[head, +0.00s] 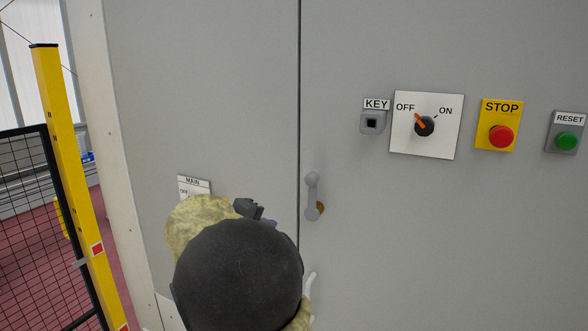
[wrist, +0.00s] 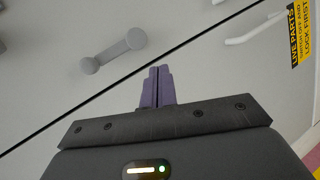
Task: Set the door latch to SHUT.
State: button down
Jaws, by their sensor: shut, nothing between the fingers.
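The grey lever (head: 312,195), which looks like the door latch, is mounted just right of the door seam. It hangs nearly upright in the head view, with a round knob at each end. A brass-coloured round part shows behind its lower end. The lever also shows in the wrist view (wrist: 112,51), left of the fingers and across the seam. My gripper (wrist: 157,70) has its purple fingers together and empty, apart from the lever. In the head view my arm hides most of the gripper. I see no SHUT marking.
A white handle (head: 309,290) is partly hidden by my arm; the wrist view shows a white handle and a yellow-black LIVE PARTS label (wrist: 300,35). A key switch (head: 372,121), an OFF/ON dial (head: 424,126), STOP (head: 501,135) and RESET (head: 566,140) buttons sit upper right. A fence post (head: 68,170) stands left.

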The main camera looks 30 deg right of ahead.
notch_tip(320, 180, up, 11)
jog(key=w+a+t+h, duration=0.1)
jog(key=w+a+h, duration=0.1)
jog(key=h, duration=0.1)
jog(key=shift+w+a+f+m+t+h+p, duration=0.15)
jog(key=shift+w+a+m+t+h+p, duration=0.15)
jog(key=shift+w+m+p, duration=0.1)
jog(key=shift+d, duration=0.1)
jog(key=p, duration=0.7)
send_over(311, 197)
jog(key=w+a, duration=0.1)
jog(key=a, duration=0.3)
jog(key=shift+f, duration=0.9)
jog(key=shift+a, duration=0.15)
jog(key=shift+b, duration=0.7)
jog(key=shift+s, duration=0.1)
